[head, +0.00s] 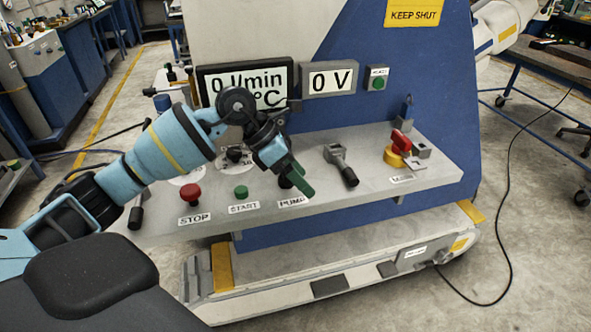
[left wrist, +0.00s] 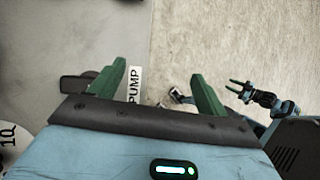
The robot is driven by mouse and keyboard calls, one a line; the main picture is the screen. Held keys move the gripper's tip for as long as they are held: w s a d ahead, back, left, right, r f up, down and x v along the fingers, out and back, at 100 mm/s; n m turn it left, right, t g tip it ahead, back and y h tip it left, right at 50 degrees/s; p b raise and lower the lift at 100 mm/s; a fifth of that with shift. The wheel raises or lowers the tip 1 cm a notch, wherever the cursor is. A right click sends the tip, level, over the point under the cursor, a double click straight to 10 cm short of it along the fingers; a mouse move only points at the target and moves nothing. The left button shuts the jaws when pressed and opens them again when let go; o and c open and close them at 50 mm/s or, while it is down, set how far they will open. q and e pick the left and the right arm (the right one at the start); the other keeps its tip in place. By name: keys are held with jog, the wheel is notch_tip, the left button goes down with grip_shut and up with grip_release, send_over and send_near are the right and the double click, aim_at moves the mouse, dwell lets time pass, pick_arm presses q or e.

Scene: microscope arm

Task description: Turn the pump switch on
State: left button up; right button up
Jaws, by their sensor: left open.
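The pump switch (head: 285,182) is a small dark knob on the grey console shelf, just behind the PUMP label (head: 292,201) and partly hidden by my left gripper (head: 301,181). The gripper is open, its green fingers pointing down over the shelf by the switch. In the left wrist view a dark knob (left wrist: 74,83) lies left of the left finger, outside the gap. The PUMP label (left wrist: 133,85) shows between the fingers (left wrist: 158,68), with floor beyond. My right gripper (left wrist: 240,90) shows small at the right of that view, its green fingers apart and empty.
On the console shelf (head: 400,178) are a red STOP button (head: 190,193), a green START button (head: 241,192), a grey lever (head: 341,165) and a red-and-yellow rotary switch (head: 398,150). Displays (head: 330,80) stand behind. A cable (head: 508,225) lies on the floor at right.

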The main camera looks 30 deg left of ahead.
pick_arm(q)
jog(key=w+a+r+y, duration=0.1)
jog(key=a+r+y, duration=0.3)
jog(key=a, duration=0.5)
jog(key=shift+w+x, duration=0.15)
jog(key=shift+x, duration=1.85)
jog(key=shift+w+x, duration=0.15)
jog(key=shift+x, duration=1.85)
pick_arm(e)
jog(key=shift+s+d+f, duration=0.1)
jog(key=shift+s+f, duration=0.1)
jog(key=shift+s, duration=0.15)
pick_arm(q)
jog(key=shift+d+r, duration=0.1)
jog(key=c, duration=1)
